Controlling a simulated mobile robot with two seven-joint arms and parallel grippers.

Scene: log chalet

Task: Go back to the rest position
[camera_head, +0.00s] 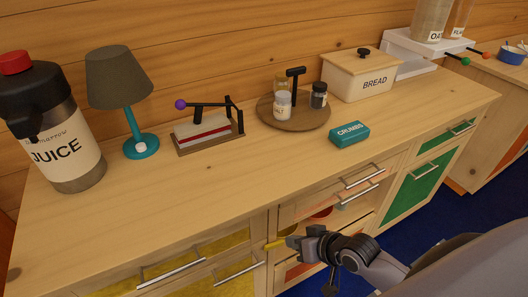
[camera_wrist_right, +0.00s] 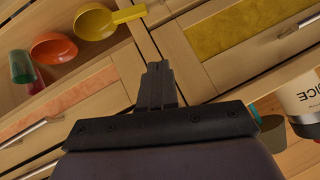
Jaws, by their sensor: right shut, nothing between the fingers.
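My right gripper (camera_head: 300,238) is in front of the wooden cabinet, low at an open drawer. Its fingers also show in the right wrist view (camera_wrist_right: 155,82), shut together with nothing between them. My left gripper is in neither view.
The drawer also holds an orange scoop (camera_wrist_right: 53,50) and a green cup (camera_wrist_right: 22,66). On the counter (camera_head: 225,195) stand a juice dispenser (camera_head: 68,150), a lamp (camera_head: 120,80), a press-like device (camera_head: 207,133), a round jar tray (camera_head: 300,120), a teal crumbs box (camera_head: 349,134) and a bread box (camera_head: 360,78).

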